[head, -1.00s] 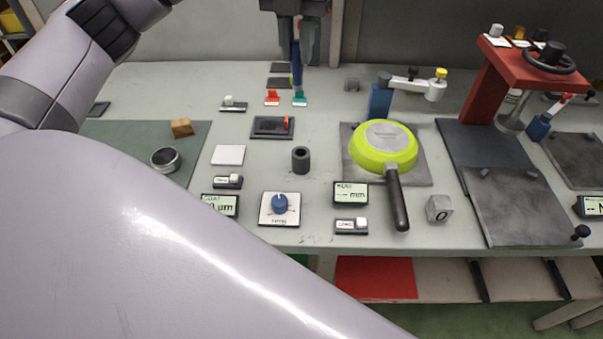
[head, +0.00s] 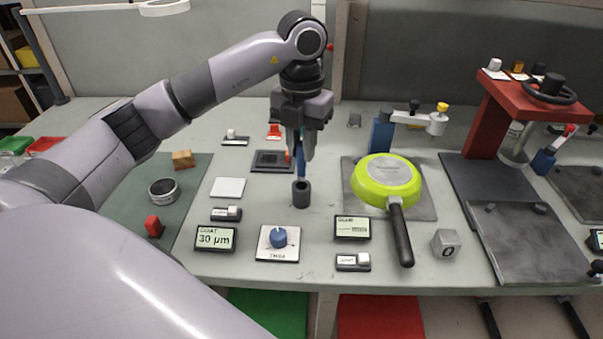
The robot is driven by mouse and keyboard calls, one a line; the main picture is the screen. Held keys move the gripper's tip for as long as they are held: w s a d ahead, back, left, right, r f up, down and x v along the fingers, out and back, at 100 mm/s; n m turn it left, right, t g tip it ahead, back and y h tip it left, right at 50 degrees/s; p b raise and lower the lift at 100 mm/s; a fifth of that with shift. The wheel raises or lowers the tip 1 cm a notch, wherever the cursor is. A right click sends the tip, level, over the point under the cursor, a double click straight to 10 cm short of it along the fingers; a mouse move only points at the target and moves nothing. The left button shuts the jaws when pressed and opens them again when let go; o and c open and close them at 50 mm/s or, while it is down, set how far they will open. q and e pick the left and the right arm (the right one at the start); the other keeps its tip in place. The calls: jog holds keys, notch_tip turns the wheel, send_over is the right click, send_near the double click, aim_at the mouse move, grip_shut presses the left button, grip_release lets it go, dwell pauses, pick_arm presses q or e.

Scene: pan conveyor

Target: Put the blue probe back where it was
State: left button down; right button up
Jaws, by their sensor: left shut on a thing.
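My left gripper (head: 302,155) is shut on the blue probe (head: 301,169) and points straight down. The probe hangs upright between the fingers, directly over the dark round holder (head: 301,195) with a hole in its top. The probe's lower end is at the holder's rim; I cannot tell whether it is in the hole or just above or behind it. The fingers hide the probe's upper part. My right gripper is not in view.
A lime-green pan (head: 387,181) lies upside down on a grey plate to the right. A display (head: 216,238) reads 30 µm. A blue knob (head: 278,237) stands in front of the holder.

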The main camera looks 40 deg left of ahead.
aim_at(301, 178)
pick_arm(q)
notch_tip(301, 178, down, 6)
jog(key=shift+f, duration=0.15)
dwell(0.3)
jog(key=shift+f, duration=0.15)
jog(key=c, duration=1)
grip_release()
jog(key=shift+r, duration=0.4)
notch_tip(301, 178, up, 12)
jog(key=shift+f, duration=0.15)
